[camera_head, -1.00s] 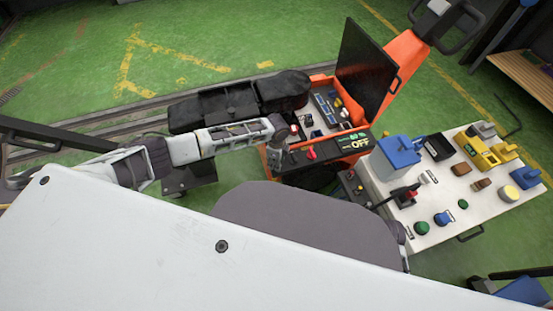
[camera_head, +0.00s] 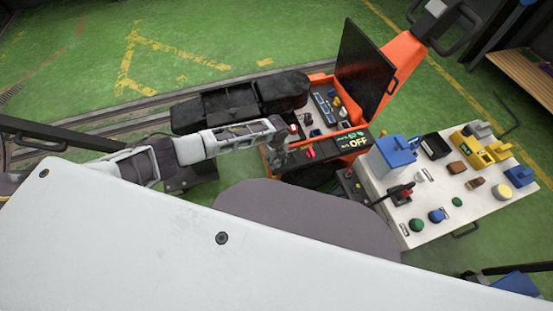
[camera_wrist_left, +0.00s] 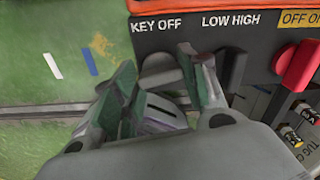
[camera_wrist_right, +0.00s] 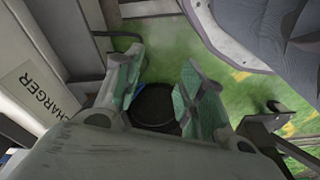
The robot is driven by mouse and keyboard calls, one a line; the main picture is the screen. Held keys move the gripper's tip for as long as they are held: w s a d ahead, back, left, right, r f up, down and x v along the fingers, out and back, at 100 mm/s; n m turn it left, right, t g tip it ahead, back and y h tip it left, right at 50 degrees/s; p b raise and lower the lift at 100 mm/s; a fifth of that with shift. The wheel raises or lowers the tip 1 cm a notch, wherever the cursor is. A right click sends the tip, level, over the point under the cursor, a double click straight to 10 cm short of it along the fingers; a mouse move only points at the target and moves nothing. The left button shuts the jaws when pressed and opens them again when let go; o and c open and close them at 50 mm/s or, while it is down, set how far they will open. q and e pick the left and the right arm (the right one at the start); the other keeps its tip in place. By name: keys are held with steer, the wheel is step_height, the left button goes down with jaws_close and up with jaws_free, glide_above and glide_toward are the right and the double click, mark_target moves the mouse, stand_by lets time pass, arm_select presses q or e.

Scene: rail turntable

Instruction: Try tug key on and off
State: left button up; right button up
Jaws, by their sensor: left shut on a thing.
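The orange tug (camera_head: 322,108) stands ahead with its panel display (camera_head: 358,143) reading OFF. My left gripper (camera_head: 280,158) is at the near left corner of its panel. My right gripper (camera_wrist_right: 160,88) is open and empty in the right wrist view, above the floor.
A red switch (camera_wrist_left: 297,66) sits right of the key, beside the LOW HIGH and OFF ON labels. A white bench (camera_head: 440,215) with buttons, a blue box (camera_head: 398,150) and yellow parts (camera_head: 473,148) stands right of the tug. A CHARGER unit (camera_wrist_right: 40,95) is beside my right gripper.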

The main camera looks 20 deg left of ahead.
arm_select(q)
steer(key=shift+m, duration=1.3)
steer(key=o, duration=1)
steer(key=shift+r, duration=0.1)
steer(key=shift+r, duration=5.9)
